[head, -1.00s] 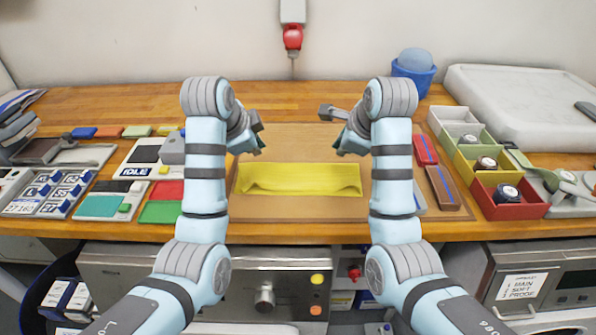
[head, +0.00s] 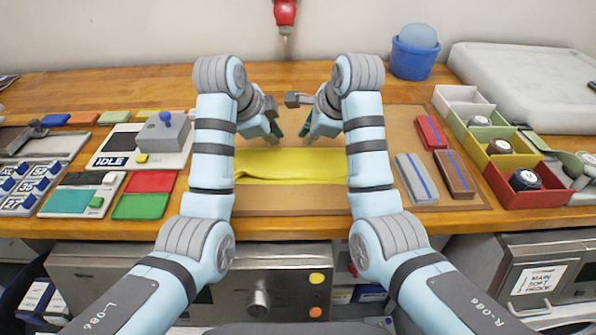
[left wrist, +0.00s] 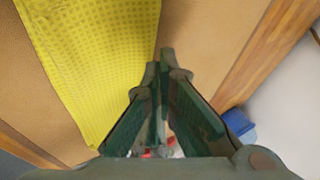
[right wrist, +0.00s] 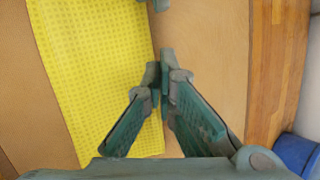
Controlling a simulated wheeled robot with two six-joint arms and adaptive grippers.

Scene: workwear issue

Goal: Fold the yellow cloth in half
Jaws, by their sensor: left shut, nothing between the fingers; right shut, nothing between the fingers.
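The yellow cloth (head: 290,165) lies on the brown mat (head: 290,200) as a wide strip, long from left to right. Its near edge is a little wavy in the head view. My left gripper (head: 275,135) is shut and empty, just beyond the cloth's far edge near its left part. In the left wrist view the cloth (left wrist: 95,60) lies beside the fingertips (left wrist: 160,65). My right gripper (head: 306,133) is shut and empty, also by the far edge. In the right wrist view the cloth (right wrist: 95,80) lies beside its fingertips (right wrist: 160,68). My forearms hide the cloth's ends in the head view.
Right of the mat's middle lie a grey block (head: 416,178), a brown block (head: 454,173) and a red block (head: 431,131). Open bins (head: 525,195) stand further right. A device marked IDLE (head: 125,147) and coloured pads (head: 140,206) are on the left. The near mat strip is bare.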

